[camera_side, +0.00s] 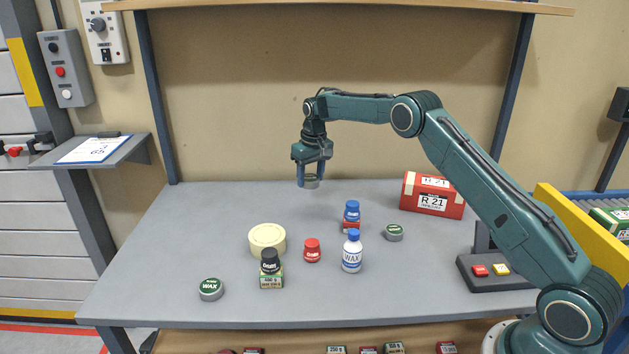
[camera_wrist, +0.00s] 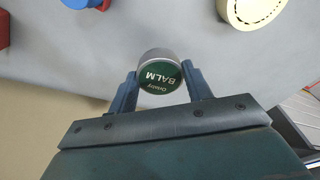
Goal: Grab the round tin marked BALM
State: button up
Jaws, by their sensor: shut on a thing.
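The round tin marked BALM (camera_wrist: 160,73) has a dark green lid with pale lettering and a silver side. My gripper (camera_wrist: 158,84) is shut on it, with one blue finger on each side of the tin. In the side view my gripper (camera_side: 311,178) hangs above the back of the grey table, and the tin (camera_side: 311,182) shows between the fingers, held clear of the surface. A similar round tin marked WAX (camera_side: 211,289) lies at the front left of the table. Another green-lidded round tin (camera_side: 393,233) lies right of the middle, its label too small to read.
On the table (camera_side: 180,240) stand a cream round container (camera_side: 267,238), a dark-capped bottle (camera_side: 270,261) on a small box, a red jar (camera_side: 312,250), a WAX bottle (camera_side: 352,252) and a blue bottle (camera_side: 351,213). A red R 21 box (camera_side: 432,195) stands back right. The back left is clear.

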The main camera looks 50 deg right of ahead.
aim_at(310, 178)
notch_tip(310, 178, up, 7)
jog(key=shift+r, duration=0.1)
dwell(0.3)
dwell(0.4)
